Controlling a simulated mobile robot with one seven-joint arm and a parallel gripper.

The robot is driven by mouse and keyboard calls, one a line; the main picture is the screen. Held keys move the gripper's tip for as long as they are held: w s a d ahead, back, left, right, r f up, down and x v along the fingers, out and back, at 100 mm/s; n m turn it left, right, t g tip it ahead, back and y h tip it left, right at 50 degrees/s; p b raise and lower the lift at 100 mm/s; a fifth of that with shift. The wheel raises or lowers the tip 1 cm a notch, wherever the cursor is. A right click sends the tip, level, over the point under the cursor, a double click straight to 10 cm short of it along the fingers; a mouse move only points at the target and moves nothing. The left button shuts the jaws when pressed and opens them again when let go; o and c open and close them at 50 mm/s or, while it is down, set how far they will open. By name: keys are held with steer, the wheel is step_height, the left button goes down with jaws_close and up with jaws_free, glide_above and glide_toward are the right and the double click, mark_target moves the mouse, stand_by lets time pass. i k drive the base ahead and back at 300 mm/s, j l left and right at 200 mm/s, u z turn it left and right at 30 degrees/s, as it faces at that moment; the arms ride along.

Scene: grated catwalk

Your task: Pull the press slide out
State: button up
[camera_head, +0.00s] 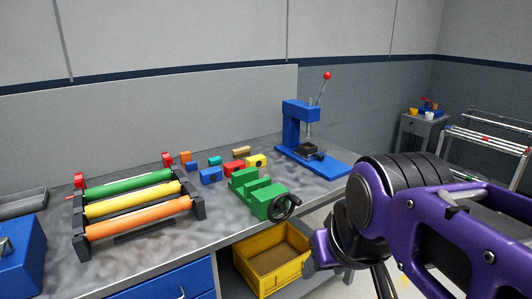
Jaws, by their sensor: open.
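The blue press (294,124) stands on a blue base plate at the right end of the workbench, with a lever topped by a red ball. Its dark slide block (303,149) sits low in the press, under the ram; how far out it is I cannot tell. My purple arm reaches in from the right. My gripper (318,255) is at the front edge of the bench, in front of and below the press and well apart from it. It is open, and nothing shows between its fingers, though they are partly hidden by the arm.
A green vise (262,193) with a black handwheel and several coloured blocks lie left of the press. A rack of green, yellow and orange rollers (133,207) stands further left. A yellow bin (268,258) sits under the bench. A small cart (420,130) stands back right.

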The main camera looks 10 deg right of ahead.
mark_target(311, 151)
steer(key=z, duration=0.5)
steer(key=i+l+u, duration=0.6)
steer(key=i+l, duration=0.35)
